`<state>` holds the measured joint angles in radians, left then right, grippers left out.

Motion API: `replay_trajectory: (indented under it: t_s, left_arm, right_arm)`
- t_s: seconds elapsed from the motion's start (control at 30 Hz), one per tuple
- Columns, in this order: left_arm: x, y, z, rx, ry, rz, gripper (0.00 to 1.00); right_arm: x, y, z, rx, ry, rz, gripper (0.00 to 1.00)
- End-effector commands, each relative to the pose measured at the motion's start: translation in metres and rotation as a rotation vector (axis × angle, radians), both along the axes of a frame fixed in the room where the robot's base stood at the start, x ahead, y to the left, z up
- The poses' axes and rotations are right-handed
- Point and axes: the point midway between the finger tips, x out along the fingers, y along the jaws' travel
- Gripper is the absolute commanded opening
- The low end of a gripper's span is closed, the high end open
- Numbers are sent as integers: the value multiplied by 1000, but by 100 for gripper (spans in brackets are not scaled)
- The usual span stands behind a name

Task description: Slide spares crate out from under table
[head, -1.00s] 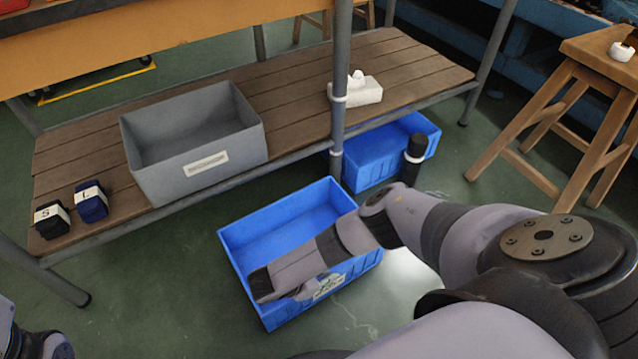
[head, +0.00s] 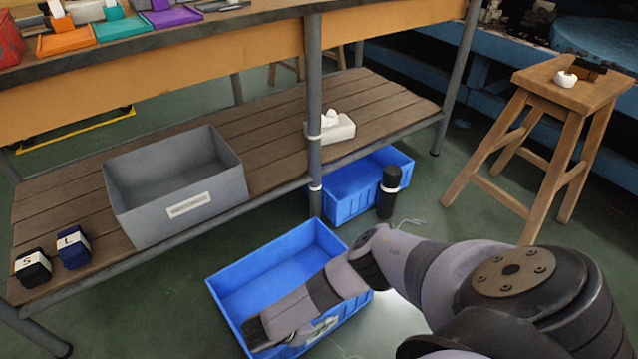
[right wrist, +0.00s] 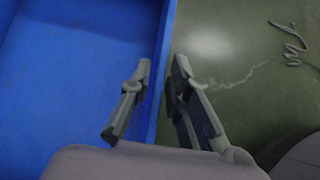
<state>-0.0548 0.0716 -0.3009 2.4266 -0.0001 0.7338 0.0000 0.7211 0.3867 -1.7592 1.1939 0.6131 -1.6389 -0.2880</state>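A blue crate (head: 228,311) with a white label on its front stands on the floor in front of the lower shelf, its back right corner near the table's middle leg. My right arm reaches across its front, and the right gripper (right wrist: 163,62) shows in the right wrist view. Its two fingers stand either side of the crate wall (right wrist: 160,75), with narrow gaps showing, so it looks open around the rim. A second blue crate (head: 345,200) stands farther back under the table's right part. My left gripper is not in view.
The table's middle leg (head: 314,150) stands behind the front crate. A black bottle (head: 388,192) stands before the rear crate. A grey bin (head: 150,222) sits on the shelf (head: 275,135). A wooden stool (head: 570,95) stands right. Floor left of the crate is clear.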

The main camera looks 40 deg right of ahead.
Motion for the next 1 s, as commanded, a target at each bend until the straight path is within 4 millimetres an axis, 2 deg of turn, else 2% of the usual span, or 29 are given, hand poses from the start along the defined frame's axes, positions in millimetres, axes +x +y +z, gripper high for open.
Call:
replay_trajectory:
  t_s: [0.17, 0.43, 0.57, 1.0]
  left_arm:
    - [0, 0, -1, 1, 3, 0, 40]
    - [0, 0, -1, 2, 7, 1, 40]
    - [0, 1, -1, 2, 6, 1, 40]
    - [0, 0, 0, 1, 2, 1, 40]
  right_arm:
    - [0, 0, 0, 0, -1, 1, 31]
    - [1, 0, 0, 0, -1, 0, 31]
    - [1, 7, 5, 3, -2, 1, 31]
    - [4, 67, 66, 3, -2, 3, 31]
